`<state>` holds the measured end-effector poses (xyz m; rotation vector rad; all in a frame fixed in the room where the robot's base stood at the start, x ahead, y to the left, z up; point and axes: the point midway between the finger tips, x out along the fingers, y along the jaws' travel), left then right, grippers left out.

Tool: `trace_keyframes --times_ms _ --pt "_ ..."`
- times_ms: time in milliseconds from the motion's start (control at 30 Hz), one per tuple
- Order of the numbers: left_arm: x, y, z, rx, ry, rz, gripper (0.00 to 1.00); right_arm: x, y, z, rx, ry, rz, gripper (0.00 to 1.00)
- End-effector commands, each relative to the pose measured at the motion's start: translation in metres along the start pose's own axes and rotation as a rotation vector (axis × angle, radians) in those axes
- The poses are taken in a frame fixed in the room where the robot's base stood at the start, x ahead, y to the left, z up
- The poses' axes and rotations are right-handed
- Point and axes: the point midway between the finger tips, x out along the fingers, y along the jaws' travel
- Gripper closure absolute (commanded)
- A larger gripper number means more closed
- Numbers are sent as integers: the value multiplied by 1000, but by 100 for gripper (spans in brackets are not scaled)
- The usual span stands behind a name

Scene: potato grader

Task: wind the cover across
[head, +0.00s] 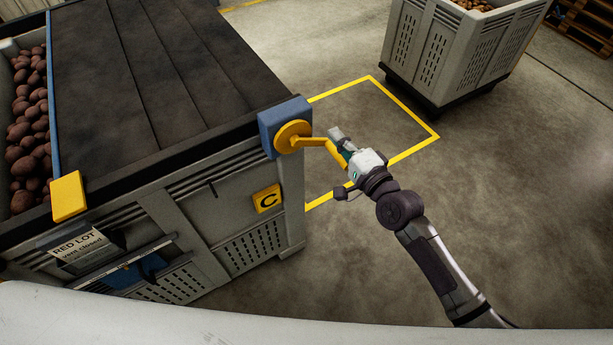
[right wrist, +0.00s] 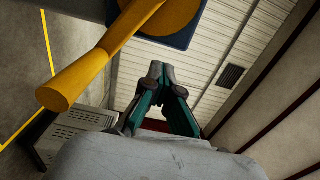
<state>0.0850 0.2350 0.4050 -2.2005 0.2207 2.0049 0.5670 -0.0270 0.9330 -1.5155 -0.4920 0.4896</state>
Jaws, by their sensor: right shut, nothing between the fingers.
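The dark slatted cover (head: 150,70) lies over most of the large grey bin (head: 185,215). Its blue leading edge (head: 51,100) is near the left, with red potatoes (head: 28,130) bare beyond it. A yellow crank (head: 293,136) sits on a blue housing (head: 268,130) at the bin's right corner, its arm pointing right. My right gripper (head: 338,138) is at the crank's outer end. In the right wrist view, its fingers (right wrist: 161,72) are shut and empty, with the yellow crank grip (right wrist: 75,80) beside them on the left. Left gripper is out of view.
A yellow stop block (head: 69,196) sits at the bin's front left. A "RED LOT vent closed" sign (head: 82,250) and a yellow C plate (head: 268,198) are on its front. Another bin (head: 450,50) stands at the back right. A yellow floor outline (head: 405,98) surrounds clear floor.

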Motion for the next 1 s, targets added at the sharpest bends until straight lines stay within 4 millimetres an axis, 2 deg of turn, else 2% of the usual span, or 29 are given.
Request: trace_keyframes --times_ms 267,567,767,1000 --pt "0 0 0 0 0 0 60 0 0 0 1 -1 1 100" --pt "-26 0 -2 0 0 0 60 0 -34 -11 0 0 0 100" --pt "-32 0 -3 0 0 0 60 0 -41 -13 1 -1 0 100" --pt "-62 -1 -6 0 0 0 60 0 -72 -11 2 -1 0 100"
